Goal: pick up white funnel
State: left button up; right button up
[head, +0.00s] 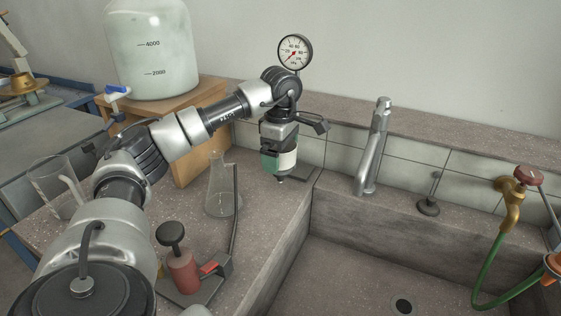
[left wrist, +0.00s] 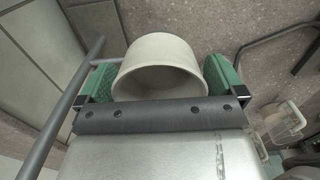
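The white funnel (left wrist: 157,66) is in the left wrist view with its wide round mouth towards the camera. It sits between the green finger pads of my left gripper (left wrist: 162,75), one pad against each side. In the head view the left gripper (head: 280,163) points down over the back of the bench, left of the sink. It is shut on the funnel, whose pale side (head: 288,160) shows beside a green pad. A small spout end shows below; I cannot tell its exact gap to the bench. My right gripper is in neither view.
A conical flask (head: 219,190) stands close left of the gripper. A red-bodied stand (head: 184,272) with a dark rod is in front. A beaker (head: 52,190) and a large carboy (head: 152,55) are left. A tap (head: 373,150) rises behind the sink (head: 350,260).

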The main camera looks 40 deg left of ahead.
pick_arm(q)
jog(key=c, duration=0.7)
jog(key=shift+c, duration=0.2)
